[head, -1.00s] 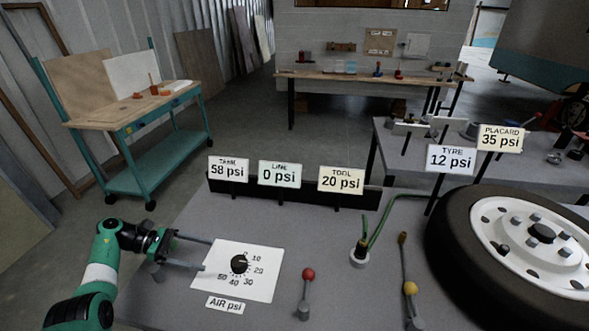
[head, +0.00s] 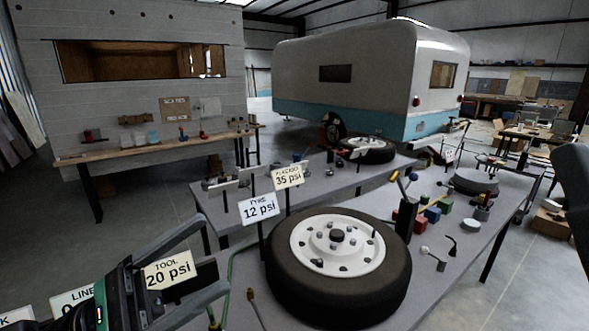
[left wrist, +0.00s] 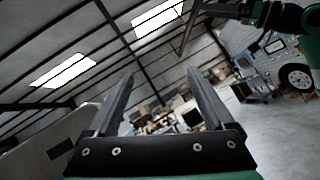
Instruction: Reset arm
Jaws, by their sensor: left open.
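My left gripper (head: 213,252) is in the lower left of the head view, close to the camera. Its two grey fingers are spread apart with nothing between them, and it hides parts of the sign cards behind it. In the left wrist view, the same gripper (left wrist: 160,75) has its fingers apart, with the roof and far workshop behind. Another arm of mine, with a green joint and a thin grey finger, enters at the top right of that view. It looks like my right gripper (left wrist: 198,25), but its jaw opening is unclear.
A grey bench holds a wheel with a black tyre (head: 277,281), a 12 psi card (head: 259,210) and a 35 psi card (head: 288,177). The 20 psi card (head: 168,269) is beside my left gripper. Coloured blocks (head: 433,214) stand right of the wheel. A camper (head: 345,75) stands behind.

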